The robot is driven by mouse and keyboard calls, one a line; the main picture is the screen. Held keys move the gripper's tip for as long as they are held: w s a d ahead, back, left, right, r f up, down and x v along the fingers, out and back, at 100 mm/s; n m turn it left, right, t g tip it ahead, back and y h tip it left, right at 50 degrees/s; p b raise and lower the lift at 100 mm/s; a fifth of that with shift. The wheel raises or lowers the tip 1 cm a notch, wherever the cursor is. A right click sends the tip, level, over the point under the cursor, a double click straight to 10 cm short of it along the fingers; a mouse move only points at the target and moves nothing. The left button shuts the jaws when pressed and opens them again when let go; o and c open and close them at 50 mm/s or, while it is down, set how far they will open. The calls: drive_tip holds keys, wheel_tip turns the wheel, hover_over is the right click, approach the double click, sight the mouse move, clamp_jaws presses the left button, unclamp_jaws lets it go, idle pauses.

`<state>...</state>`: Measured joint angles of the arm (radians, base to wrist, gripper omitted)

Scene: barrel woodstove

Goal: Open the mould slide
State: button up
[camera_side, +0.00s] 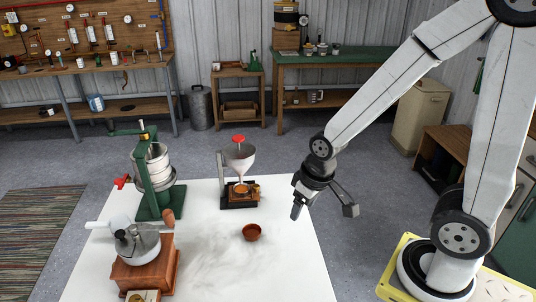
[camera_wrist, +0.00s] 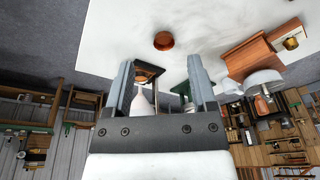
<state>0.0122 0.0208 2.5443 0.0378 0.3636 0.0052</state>
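My gripper (camera_side: 323,208) is open and empty, to the right of the white table's objects and above its right edge. In the wrist view its fingers (camera_wrist: 161,82) stand wide apart. A funnel stand (camera_side: 238,203) has a white funnel (camera_side: 239,158), a red knob (camera_side: 238,139) on top, and a brown-orange part (camera_side: 250,191) at its base. This may be the mould with its slide, but I cannot tell for sure. In the wrist view the funnel (camera_wrist: 142,104) shows between the fingers, beyond them. The gripper is apart from the stand.
The white table (camera_side: 290,265) holds a small brown bowl (camera_side: 251,232), a green press (camera_side: 147,185) with a steel cylinder, and a wooden-box grinder (camera_side: 146,272) with a grey bowl. The table's front right is clear. Workbenches (camera_side: 335,60) stand far back.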

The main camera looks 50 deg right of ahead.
drive_tip(key=f+m, duration=0.1)
drive_tip(key=m, duration=0.1)
drive_tip(key=m+t+y, duration=0.5)
drive_tip(key=m+t, duration=0.5)
drive_tip(key=m, duration=1.9)
approach(257, 185)
drive_tip(key=shift+w+a+f, duration=0.25)
drive_tip(key=shift+w, duration=0.05)
drive_tip(key=shift+w+a, duration=0.1)
drive_tip(key=shift+w, duration=0.05)
drive_tip(key=shift+x, duration=3.75)
